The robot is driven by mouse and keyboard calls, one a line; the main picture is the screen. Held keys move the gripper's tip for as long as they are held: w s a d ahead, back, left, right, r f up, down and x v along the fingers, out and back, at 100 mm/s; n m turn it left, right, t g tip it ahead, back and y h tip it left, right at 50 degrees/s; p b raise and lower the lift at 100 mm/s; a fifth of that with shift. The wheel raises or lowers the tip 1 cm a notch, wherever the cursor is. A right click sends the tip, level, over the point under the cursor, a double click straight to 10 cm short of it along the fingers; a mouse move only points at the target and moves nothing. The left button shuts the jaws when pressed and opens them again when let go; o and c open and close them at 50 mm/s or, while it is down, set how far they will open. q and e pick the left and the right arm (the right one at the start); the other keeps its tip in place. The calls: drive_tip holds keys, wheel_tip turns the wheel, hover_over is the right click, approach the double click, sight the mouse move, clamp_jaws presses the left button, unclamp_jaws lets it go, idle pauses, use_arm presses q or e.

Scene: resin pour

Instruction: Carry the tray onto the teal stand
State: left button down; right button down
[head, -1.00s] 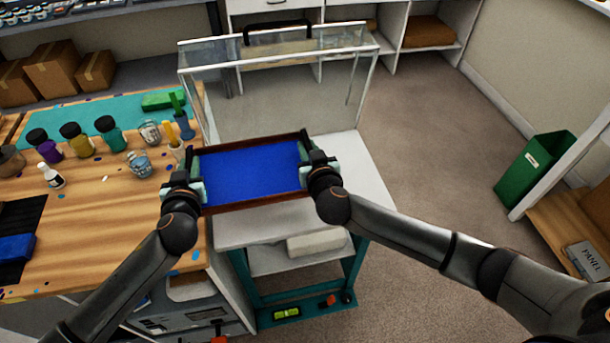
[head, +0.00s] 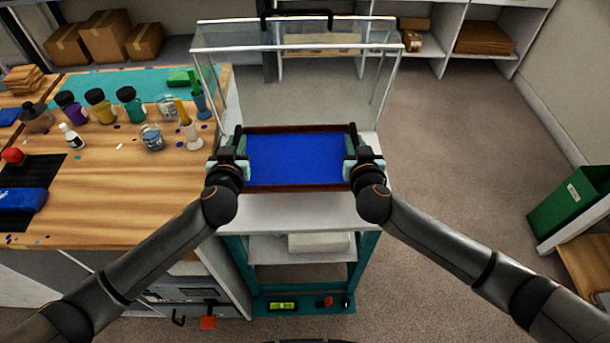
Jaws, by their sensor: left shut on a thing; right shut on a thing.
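The tray (head: 296,188) has a dark brown rim and a flat blue inside. It looks about level, over the white top of the teal stand (head: 290,212). I cannot tell whether it touches that top. My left gripper (head: 236,160) is shut on the tray's left end. My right gripper (head: 357,160) is shut on its right end. The stand has a teal frame, a lower shelf and a teal base with a small green display. A clear cover (head: 300,47) with a black handle stands open behind the tray.
A wooden workbench (head: 130,190) is on the left, with several bottles and jars, two glass cups and a blue block (head: 22,200). A green bin (head: 570,203) stands at the right. The floor between the stand and bin is clear. White shelves are at the back.

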use_arm(q)
drive_tip(key=shift+w+d+f, duration=0.1)
drive_tip(key=shift+d+f, duration=0.05)
drive_tip(key=shift+f, duration=0.35)
use_arm(e)
drive_tip(key=shift+w+d+f, duration=0.1)
drive_tip(key=shift+d+f, duration=0.2)
drive_tip(key=shift+f, duration=0.25)
use_arm(q)
drive_tip(key=shift+d+r, duration=0.1)
drive_tip(key=shift+d, duration=0.15)
use_arm(e)
drive_tip(key=shift+d+r, duration=0.15)
drive_tip(key=shift+d, duration=0.1)
use_arm(q)
drive_tip(key=shift+f+b, duration=0.2)
drive_tip(key=shift+b, duration=0.1)
use_arm(e)
drive_tip(key=shift+f, duration=0.25)
